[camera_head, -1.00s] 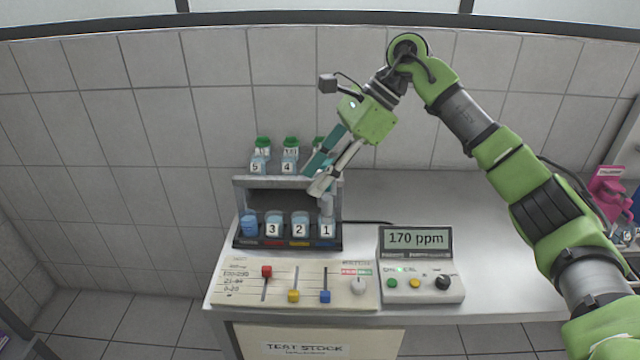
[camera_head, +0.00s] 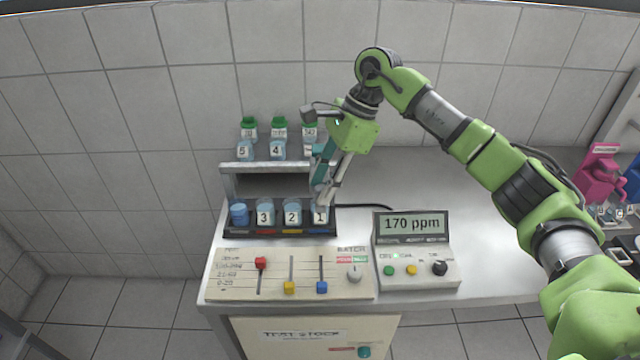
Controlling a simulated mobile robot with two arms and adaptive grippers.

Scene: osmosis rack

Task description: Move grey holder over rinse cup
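The grey holder (camera_head: 319,190) is a small pale piece standing at the cup labelled 1 (camera_head: 320,214), at the right end of the dark rack. My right gripper (camera_head: 322,188) is down at it, with a teal finger to the left and a pale finger to the right. The fingers partly cover the holder, and I cannot tell whether they grip it. A plain blue cup (camera_head: 239,214), possibly the rinse cup, stands at the rack's left end. Cups 3 (camera_head: 265,214) and 2 (camera_head: 292,213) stand between. My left gripper is out of view.
A grey shelf (camera_head: 235,168) above the cups carries several green-capped bottles (camera_head: 279,132). In front lies a slider panel (camera_head: 220,290). A meter (camera_head: 415,248) reading 170 ppm stands to the right. The counter (camera_head: 480,240) right of the meter is mostly clear.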

